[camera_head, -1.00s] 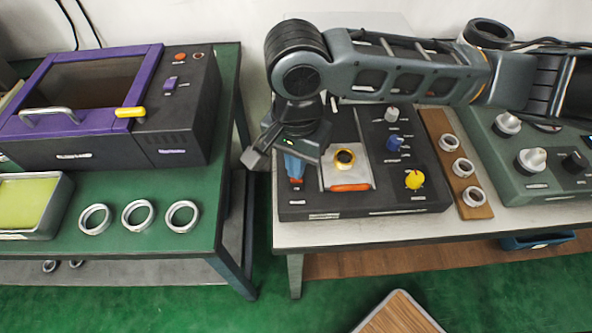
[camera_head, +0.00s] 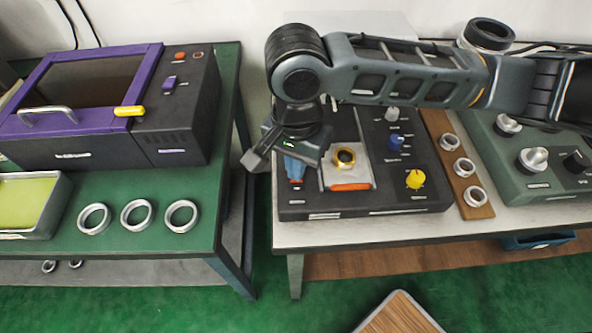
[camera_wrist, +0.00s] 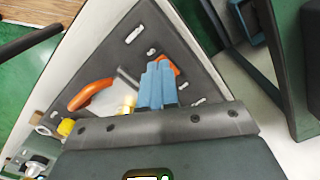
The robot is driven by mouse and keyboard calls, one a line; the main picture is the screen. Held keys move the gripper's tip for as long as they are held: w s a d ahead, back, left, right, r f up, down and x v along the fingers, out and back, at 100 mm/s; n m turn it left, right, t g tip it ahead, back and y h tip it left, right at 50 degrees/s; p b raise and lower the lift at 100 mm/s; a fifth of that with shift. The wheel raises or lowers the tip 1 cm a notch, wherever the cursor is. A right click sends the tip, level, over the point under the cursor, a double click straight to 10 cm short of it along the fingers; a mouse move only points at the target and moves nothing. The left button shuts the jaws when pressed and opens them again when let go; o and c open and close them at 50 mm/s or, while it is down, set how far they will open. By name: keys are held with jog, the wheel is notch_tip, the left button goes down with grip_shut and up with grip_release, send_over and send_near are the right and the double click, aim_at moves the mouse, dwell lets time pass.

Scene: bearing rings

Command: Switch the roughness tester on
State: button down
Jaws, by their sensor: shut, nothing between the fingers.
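The black device (camera_head: 380,200) on the right-hand table carries white, blue and yellow knobs and a metal plate with a gold ring (camera_head: 344,158). Its labels are too small to read, so I cannot confirm that it is the roughness tester. My gripper (camera_head: 294,172) is shut and empty, pointing down over the device's left part. An orange-red piece (camera_head: 296,183) on the panel is right at its blue fingertips. In the wrist view the blue fingers (camera_wrist: 157,85) are together and partly cover the orange piece (camera_wrist: 171,62). Whether they touch it, and its setting, I cannot tell.
A wooden strip with several metal rings (camera_head: 449,142) lies right of the black device. A green-grey device (camera_head: 548,190) with knobs stands farther right. On the left green table are a purple-framed machine (camera_head: 75,125), a tray (camera_head: 62,205) and three rings (camera_head: 137,215). A gap separates the tables.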

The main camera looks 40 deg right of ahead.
jog(key=shift+f, duration=0.5)
dwell(0.3)
notch_tip(320, 180, up, 7)
jog(key=p, duration=0.7)
jog(key=shift+r, duration=0.1)
dwell(0.5)
